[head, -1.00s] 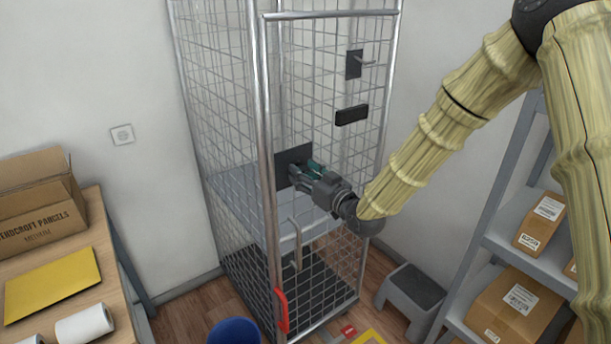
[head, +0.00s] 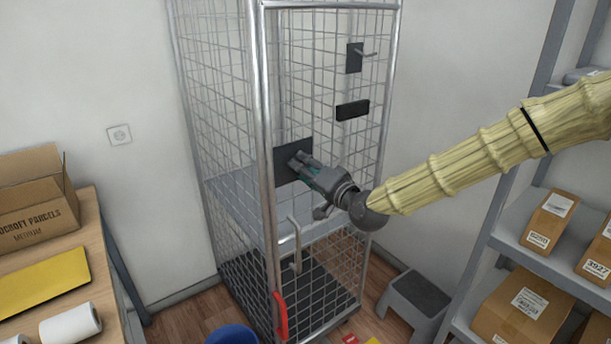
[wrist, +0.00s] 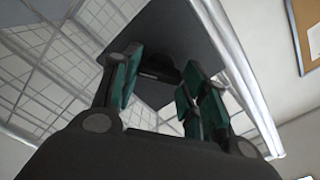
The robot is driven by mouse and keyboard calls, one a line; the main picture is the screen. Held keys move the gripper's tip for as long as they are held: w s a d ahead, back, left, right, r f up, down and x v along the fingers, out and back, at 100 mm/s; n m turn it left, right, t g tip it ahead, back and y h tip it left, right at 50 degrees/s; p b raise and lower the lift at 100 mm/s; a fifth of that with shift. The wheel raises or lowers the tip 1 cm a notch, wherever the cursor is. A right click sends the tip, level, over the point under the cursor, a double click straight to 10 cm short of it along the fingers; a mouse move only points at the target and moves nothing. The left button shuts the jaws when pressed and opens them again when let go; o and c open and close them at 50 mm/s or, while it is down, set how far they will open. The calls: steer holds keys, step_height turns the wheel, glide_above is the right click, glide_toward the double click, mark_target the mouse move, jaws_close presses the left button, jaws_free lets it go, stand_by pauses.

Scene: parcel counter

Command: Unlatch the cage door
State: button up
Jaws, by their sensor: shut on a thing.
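The wire cage (head: 225,130) stands against the wall, with its mesh door (head: 320,75) facing me. The door looks closed in its frame. A dark latch plate (head: 281,165) is fixed to the door near its left post. My gripper (head: 298,162) is at this plate, shut on the latch knob. The fingers hide the knob in the head view. In the wrist view the dark knob (wrist: 160,72) shows between the teal fingers of my gripper (wrist: 160,82), in front of the plate (wrist: 170,30).
A step stool (head: 415,300) and parcel shelves (head: 540,262) stand right. A packing table (head: 95,245) stands left.

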steer(key=shift+f+m+b, duration=0.1)
steer(key=shift+m+b, duration=2)
steer(key=shift+m, duration=1.2)
steer(key=o, duration=1)
steer(key=shift+o, duration=0.2)
steer(key=shift+d, duration=0.1)
steer(key=v, duration=1.2)
